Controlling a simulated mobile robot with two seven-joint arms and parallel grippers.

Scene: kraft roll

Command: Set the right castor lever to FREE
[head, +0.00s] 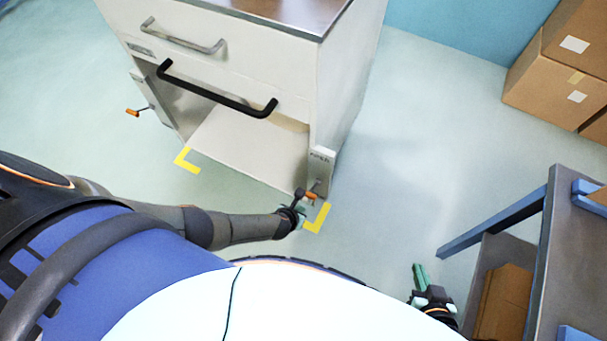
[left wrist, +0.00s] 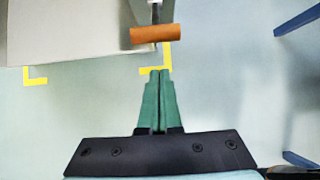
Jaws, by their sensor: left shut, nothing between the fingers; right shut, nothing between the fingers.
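The right castor lever (head: 312,196) has an orange grip on a grey stem at the foot of the white cart's (head: 345,80) right front leg. Its orange grip lies crosswise in the left wrist view (left wrist: 155,34). My left gripper (head: 301,206) is shut and empty, close beside this lever. In the left wrist view its green fingertips (left wrist: 160,72) are together, just short of the orange grip, with a visible gap in the picture. My right gripper (head: 419,268) is shut and empty, low at the right, away from the cart. The lever's setting marks are not readable.
The left castor lever (head: 132,112) sticks out at the cart's left side. A black bar handle (head: 220,92) crosses the cart's front. Yellow floor marks (head: 318,220) lie by its corners. A blue-grey shelf rack (head: 500,218) and cardboard boxes (head: 560,75) stand at right.

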